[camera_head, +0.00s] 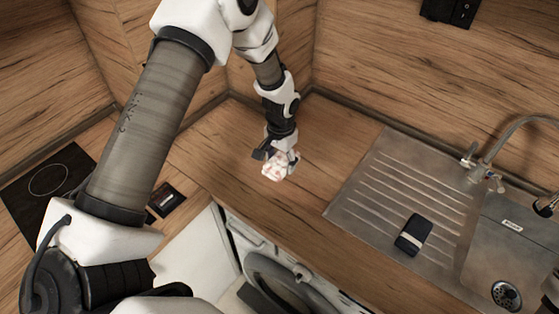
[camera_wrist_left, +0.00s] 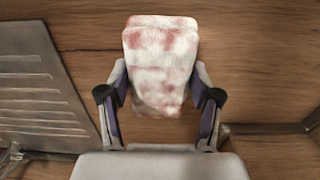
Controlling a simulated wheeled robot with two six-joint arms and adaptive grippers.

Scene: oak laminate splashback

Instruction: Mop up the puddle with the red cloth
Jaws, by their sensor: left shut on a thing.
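A folded cloth, whitish with red blotches (camera_head: 275,170), is between the fingers of my left gripper (camera_head: 277,157), at or just above the wooden worktop (camera_head: 225,150). In the left wrist view the cloth (camera_wrist_left: 160,55) stands out past the fingertips of my left gripper (camera_wrist_left: 160,92), which is shut on it. I cannot tell whether the cloth touches the worktop. No puddle can be made out in either view; the spot under the cloth is hidden. My right gripper is not in view.
A steel sink with a ribbed drainer (camera_head: 375,185) is at the right, with a dark folded item with a pale band (camera_head: 413,235) on it and a tap (camera_head: 485,165) behind. A black hob (camera_head: 45,185) is at the left. The worktop around the cloth is clear.

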